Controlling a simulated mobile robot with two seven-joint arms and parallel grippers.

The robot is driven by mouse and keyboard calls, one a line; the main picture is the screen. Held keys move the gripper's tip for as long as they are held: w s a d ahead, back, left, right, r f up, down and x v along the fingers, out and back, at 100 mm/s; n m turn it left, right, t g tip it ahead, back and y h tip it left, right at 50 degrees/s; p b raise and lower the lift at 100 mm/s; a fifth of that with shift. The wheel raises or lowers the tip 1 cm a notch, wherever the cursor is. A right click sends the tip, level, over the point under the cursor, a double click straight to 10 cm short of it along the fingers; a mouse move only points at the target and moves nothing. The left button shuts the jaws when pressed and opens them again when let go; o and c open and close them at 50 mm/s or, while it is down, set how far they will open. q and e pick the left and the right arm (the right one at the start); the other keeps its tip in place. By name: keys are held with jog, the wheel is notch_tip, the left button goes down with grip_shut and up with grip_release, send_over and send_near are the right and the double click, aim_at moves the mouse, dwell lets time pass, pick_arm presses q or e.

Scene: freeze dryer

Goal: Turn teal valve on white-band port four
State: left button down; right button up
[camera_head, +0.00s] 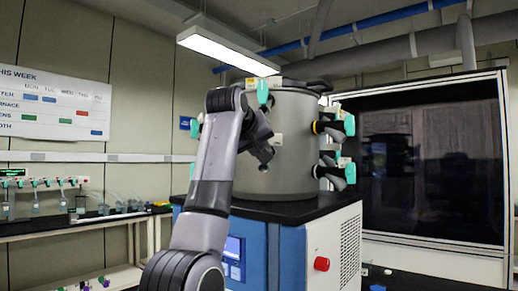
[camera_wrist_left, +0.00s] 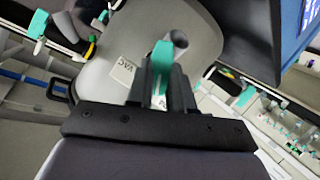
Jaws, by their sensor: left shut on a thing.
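My left gripper (camera_wrist_left: 162,88) is shut on a teal valve handle (camera_wrist_left: 161,66) in the left wrist view. The handle stands upright between the two dark fingers, and a grey stub shows just behind it. A small white label (camera_wrist_left: 123,70) is on the drum beside it. The port's band is hidden, so I cannot tell its colour. In the head view my left arm reaches up and across the front of the grey drum (camera_head: 290,165), and its bent wrist hides the gripped valve. My right gripper is not in view.
Another teal valve (camera_head: 262,91) is at the drum's top. Ports with teal valves project at the right, one with a yellow band (camera_head: 316,127). The drum stands on a blue and white cabinet (camera_head: 334,248) with a red button (camera_head: 321,264). A dark-windowed hood (camera_head: 430,165) is at right.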

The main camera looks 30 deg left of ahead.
pick_arm(q)
jog(key=m+g+y, duration=0.1)
jog(key=m+y, duration=0.1)
jog(key=m, duration=0.1)
jog(key=shift+w+d, duration=0.1)
jog(key=shift+d, duration=0.05)
jog(key=shift+r+m, duration=0.1)
jog(key=shift+m, duration=0.2)
dwell(0.5)
jog(key=c, duration=1)
grip_release()
jog(key=b+v, duration=0.2)
jog(key=v, duration=0.5)
jog(key=shift+b, duration=0.3)
